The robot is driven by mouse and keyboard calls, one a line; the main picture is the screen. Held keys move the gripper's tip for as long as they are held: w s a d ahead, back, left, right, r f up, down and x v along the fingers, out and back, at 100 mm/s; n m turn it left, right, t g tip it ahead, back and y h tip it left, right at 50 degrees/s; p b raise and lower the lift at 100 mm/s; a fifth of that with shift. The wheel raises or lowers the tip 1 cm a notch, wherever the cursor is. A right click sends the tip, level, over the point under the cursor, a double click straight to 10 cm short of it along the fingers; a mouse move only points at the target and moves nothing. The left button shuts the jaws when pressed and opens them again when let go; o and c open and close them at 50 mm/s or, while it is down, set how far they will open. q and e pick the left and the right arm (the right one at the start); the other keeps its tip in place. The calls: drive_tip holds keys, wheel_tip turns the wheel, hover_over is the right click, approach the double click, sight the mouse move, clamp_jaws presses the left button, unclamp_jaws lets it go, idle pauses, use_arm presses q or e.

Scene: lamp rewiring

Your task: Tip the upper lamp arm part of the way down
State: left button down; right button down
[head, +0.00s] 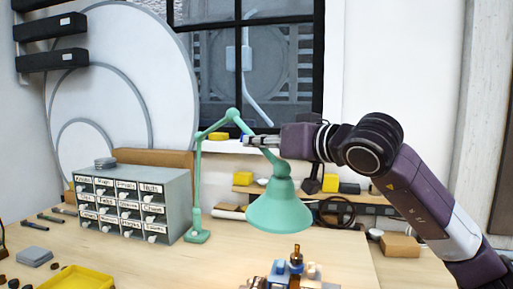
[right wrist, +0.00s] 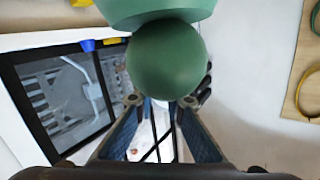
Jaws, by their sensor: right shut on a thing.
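The green desk lamp stands on the bench with its base (head: 197,236) beside a drawer cabinet. Its lower arm (head: 197,180) is upright. The upper lamp arm (head: 243,124) slopes down to the right from the top joint (head: 232,114) to the green shade (head: 279,208), which hangs opening down. My right gripper (head: 250,141) comes in from the right and is shut on the upper lamp arm above the shade. In the right wrist view a rounded green lamp part (right wrist: 166,60) covers the space beyond the fingertips (right wrist: 160,101), so the contact is partly hidden. My left gripper is out of view.
The grey drawer cabinet (head: 135,201) stands left of the lamp. A yellow tray (head: 75,278) lies at front left. Small parts (head: 295,266) stand below the shade. A cardboard box (head: 399,245) sits at right. The window (head: 250,70) is behind the lamp.

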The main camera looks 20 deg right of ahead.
drive_tip(key=c, duration=2)
unclamp_jaws()
drive_tip(key=shift+o, duration=0.2)
drive_tip(key=v, duration=1.2)
drive_tip(key=shift+f, duration=0.1)
